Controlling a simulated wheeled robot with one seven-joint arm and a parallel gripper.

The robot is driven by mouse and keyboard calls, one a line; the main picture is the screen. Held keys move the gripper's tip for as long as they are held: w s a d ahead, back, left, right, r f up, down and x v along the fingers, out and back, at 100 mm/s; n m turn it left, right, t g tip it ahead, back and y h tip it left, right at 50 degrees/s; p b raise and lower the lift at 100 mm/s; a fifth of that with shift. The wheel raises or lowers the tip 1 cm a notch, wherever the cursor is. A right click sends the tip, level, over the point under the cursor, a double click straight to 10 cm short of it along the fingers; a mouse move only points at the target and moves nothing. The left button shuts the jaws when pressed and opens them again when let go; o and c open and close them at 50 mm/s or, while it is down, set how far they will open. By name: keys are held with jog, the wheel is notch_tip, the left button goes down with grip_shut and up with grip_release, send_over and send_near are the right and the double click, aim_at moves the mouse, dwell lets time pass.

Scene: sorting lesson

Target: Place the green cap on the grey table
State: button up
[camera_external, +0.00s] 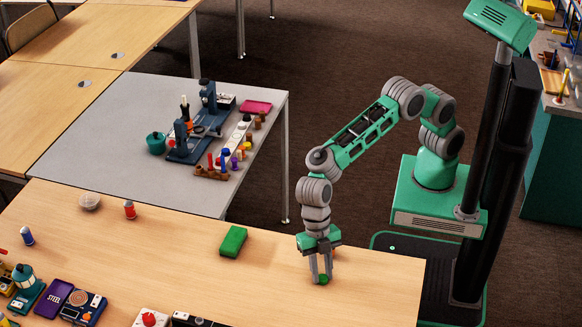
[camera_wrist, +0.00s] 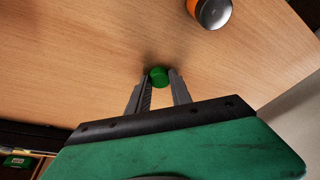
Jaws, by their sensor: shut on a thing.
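The green cap (camera_external: 323,279) is small and round and is between my gripper's fingertips, at the wooden table's right end. It also shows in the wrist view (camera_wrist: 159,76). My gripper (camera_external: 321,277) points down and is shut on the cap. The cap is at or just above the wooden surface; I cannot tell whether it touches. The grey table (camera_external: 85,143) stands behind and to the left of the wooden table, and its front left part is bare.
On the wooden table (camera_external: 270,290), a green block (camera_external: 233,241) lies left of my gripper. The grey table bears a blue device (camera_external: 190,145), a teal pot (camera_external: 156,143), a pink tray (camera_external: 255,107) and several small coloured pieces. An orange-and-black object (camera_wrist: 210,12) shows in the wrist view.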

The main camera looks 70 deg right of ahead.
grip_shut()
